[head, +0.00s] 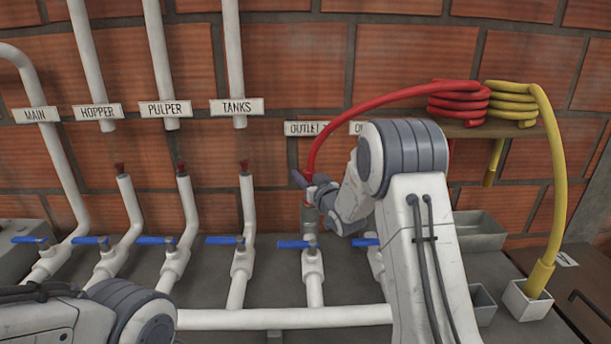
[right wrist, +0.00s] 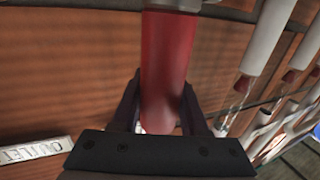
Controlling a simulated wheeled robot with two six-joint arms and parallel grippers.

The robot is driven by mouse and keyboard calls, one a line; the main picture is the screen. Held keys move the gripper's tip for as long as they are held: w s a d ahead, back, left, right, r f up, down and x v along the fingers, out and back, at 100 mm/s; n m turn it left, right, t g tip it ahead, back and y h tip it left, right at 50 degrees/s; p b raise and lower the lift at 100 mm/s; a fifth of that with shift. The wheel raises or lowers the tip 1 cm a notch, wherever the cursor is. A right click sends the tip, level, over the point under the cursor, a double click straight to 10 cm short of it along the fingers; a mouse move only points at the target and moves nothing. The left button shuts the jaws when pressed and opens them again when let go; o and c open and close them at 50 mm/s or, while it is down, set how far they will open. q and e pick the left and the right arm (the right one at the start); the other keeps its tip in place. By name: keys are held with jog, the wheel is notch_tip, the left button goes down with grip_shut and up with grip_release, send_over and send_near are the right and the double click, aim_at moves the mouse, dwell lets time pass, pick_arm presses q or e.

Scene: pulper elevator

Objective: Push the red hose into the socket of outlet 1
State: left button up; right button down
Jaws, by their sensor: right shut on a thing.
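The red hose (head: 350,103) arches from its coil down to my right gripper (head: 311,190). The right gripper is shut on the hose near its lower end; in the right wrist view the hose (right wrist: 166,62) stands between the fingers (right wrist: 160,112). The grey socket (head: 309,217) of the pipe under the left outlet sign (head: 303,128) is directly below the gripper. In the right wrist view a grey rim (right wrist: 182,5) meets the hose end at the top edge; I cannot tell how deep the hose sits. My left gripper is out of view; only its arm shows at lower left.
A yellow hose (head: 553,140) runs from a shelf to a white box (head: 525,300). Pipes with blue valve handles (head: 225,240) stand left of the gripper. A second outlet sign (head: 356,128) is partly hidden by my right arm. A grey tray (head: 478,232) lies at right.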

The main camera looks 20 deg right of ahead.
jog(key=shift+c, duration=1.7)
grip_release()
jog(key=shift+s+f, duration=0.1)
jog(key=shift+s, duration=0.35)
jog(key=s+b, duration=0.2)
jog(key=s, duration=0.7)
jog(key=shift+s+d, duration=0.25)
jog(key=shift+d, duration=0.2)
jog(key=shift+a, duration=0.1)
